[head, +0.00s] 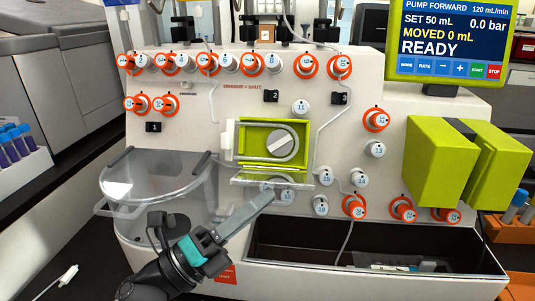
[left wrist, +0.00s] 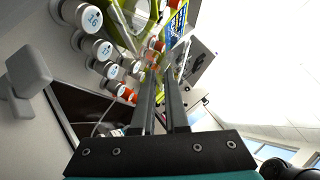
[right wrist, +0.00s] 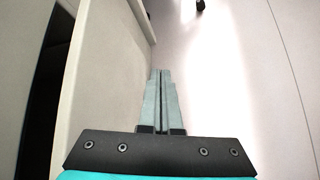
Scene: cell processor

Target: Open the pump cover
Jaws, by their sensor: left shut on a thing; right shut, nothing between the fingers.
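The green pump housing (head: 245,150) is on the front of the white machine, with a round grey rotor (head: 282,145) uncovered inside it. The clear pump cover (head: 272,178) is swung down and juts outward below the housing. My left gripper (head: 268,196) reaches up from the lower left to the cover's lower edge. In the left wrist view its fingers (left wrist: 160,78) are shut on the clear cover; the exact contact is hard to make out. My right gripper (right wrist: 160,75) is shut and empty beside a pale panel, and is out of the head view.
Numbered white and orange knobs (head: 320,205) surround the pump. A clear curved bowl (head: 160,185) is left of it, and a green box (head: 435,160) is to the right. A dark open tray (head: 300,240) lies below. A screen (head: 450,40) reads READY.

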